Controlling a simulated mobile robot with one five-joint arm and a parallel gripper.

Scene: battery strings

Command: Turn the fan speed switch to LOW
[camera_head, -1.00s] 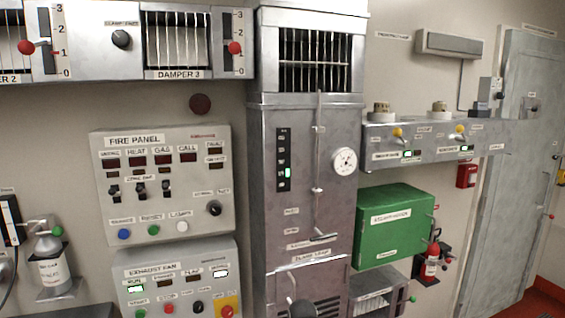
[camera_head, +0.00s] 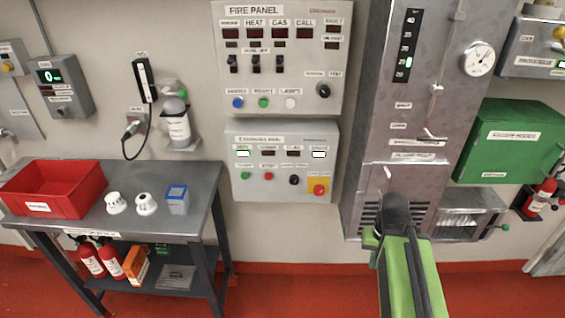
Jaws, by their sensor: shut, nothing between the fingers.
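The exhaust fan panel (camera_head: 282,140) is a grey box on the wall under the fire panel. Its small black rotary switch (camera_head: 294,180) sits in the bottom row, between a red button and a yellow plate with a red emergency button. I take this for the fan speed switch; its pointer and label are too small to read. Two indicator windows on the panel are lit, at the far left and far right. My green arm rises at the lower right. My gripper (camera_head: 395,203), at its dark end, is shut and empty before the grey column, right of and apart from the panel.
The fire panel (camera_head: 279,55) is directly above, with similar switches. A grey table (camera_head: 150,222) at left bears a red bin (camera_head: 52,205), two white round devices and a blue container. The metal column (camera_head: 400,90) and green box (camera_head: 508,158) stand right. Floor before the fan panel looks clear.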

